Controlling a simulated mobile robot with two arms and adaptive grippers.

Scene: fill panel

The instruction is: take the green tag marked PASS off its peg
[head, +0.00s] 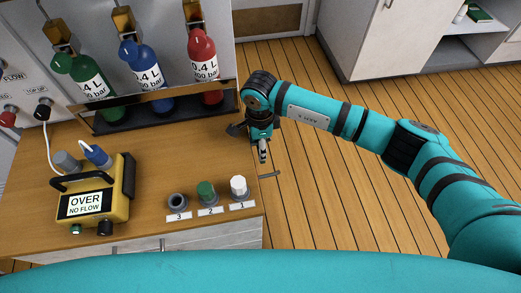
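No green tag marked PASS can be made out in the head view. My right gripper (263,153) points down just above this rod, beside the bench's right edge. It is seen nearly edge-on, so its opening is unclear. I see nothing held in it. My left gripper is not in view.
The wooden bench (150,150) holds a yellow meter (118,200) reading OVER NO FLOW, and numbered fittings (207,192) near its front right. Green, blue and red bottles (203,55) stand in a rack behind. Open floor (330,190) lies to the right.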

